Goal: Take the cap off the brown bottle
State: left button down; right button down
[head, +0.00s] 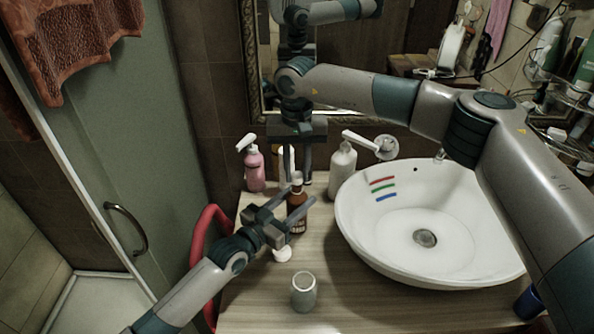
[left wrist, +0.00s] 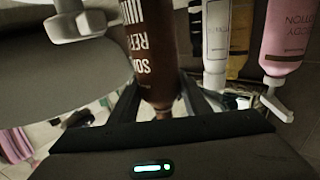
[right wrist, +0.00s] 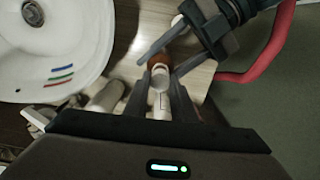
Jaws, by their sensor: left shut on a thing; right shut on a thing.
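The brown bottle (head: 300,222) stands upright on the wooden counter, left of the basin. My left gripper (head: 297,208) is shut on its body from the front left; the left wrist view shows the brown body (left wrist: 152,45) between the fingers. The bottle's pale cap (head: 297,178) is at its top. My right gripper (head: 297,176) reaches down from above. In the right wrist view its fingers sit on both sides of the cap (right wrist: 160,75), shut on it, with the brown shoulder (right wrist: 167,60) just beyond. I cannot tell whether the cap is apart from the neck.
A pink pump bottle (head: 254,170) and a white pump bottle (head: 342,172) stand behind. The white basin (head: 375,245) with red, green and blue marks is on the right. A grey cup (head: 303,291) stands in front, near a small white object (head: 282,254). A red hose (head: 197,255) curves at left.

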aim_at(297, 175)
jog(key=shift+r, duration=0.1)
jog(key=shift+r, duration=1.9)
pick_arm(q)
jog(key=c, duration=0.9)
grip_release()
jog(key=shift+a, duration=0.1)
pick_arm(e)
jog(key=shift+f, duration=0.1)
pick_arm(q)
jog(key=shift+s+a+f+b, duration=0.15)
jog(key=shift+s+a+b, duration=0.2)
jog(key=shift+s, duration=0.15)
pick_arm(e)
jog(key=shift+f, duration=0.2)
pick_arm(q)
jog(key=b+v, duration=0.1)
jog(key=v, duration=0.4)
jog(key=shift+s+a, duration=0.15)
pick_arm(e)
jog(key=shift+f, duration=0.8)
pick_arm(q)
jog(key=shift+s+a+b, duration=0.25)
jog(key=shift+s+b, duration=0.05)
